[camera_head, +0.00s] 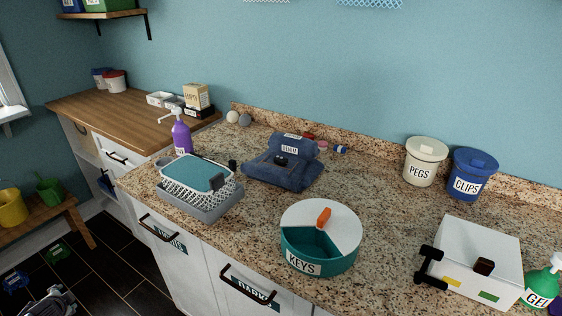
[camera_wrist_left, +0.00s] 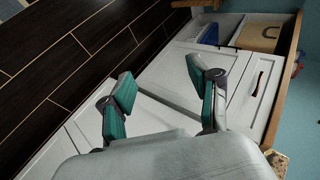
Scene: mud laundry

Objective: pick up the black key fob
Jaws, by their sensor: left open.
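A small black object (camera_head: 281,160), possibly the key fob, lies on the folded denim (camera_head: 285,176) on the granite counter; it is too small to tell for sure. A round teal tin (camera_head: 318,261) labelled KEYS stands at the counter's front. Its white lid (camera_head: 335,216) with an orange knob leaves one wedge open, and no fob shows in that gap. My left gripper (camera_wrist_left: 161,75) is open and empty in the left wrist view, over the dark floor and white cabinet fronts, away from the counter top. My right gripper is not in view.
A teal-topped basket (camera_head: 200,200) stands left of the denim, with a purple bottle (camera_head: 181,136) behind. PEGS (camera_head: 424,166) and CLIPS (camera_head: 470,179) tubs stand at the back right. A white box (camera_head: 472,253) sits front right. Counter between denim and tubs is mostly clear.

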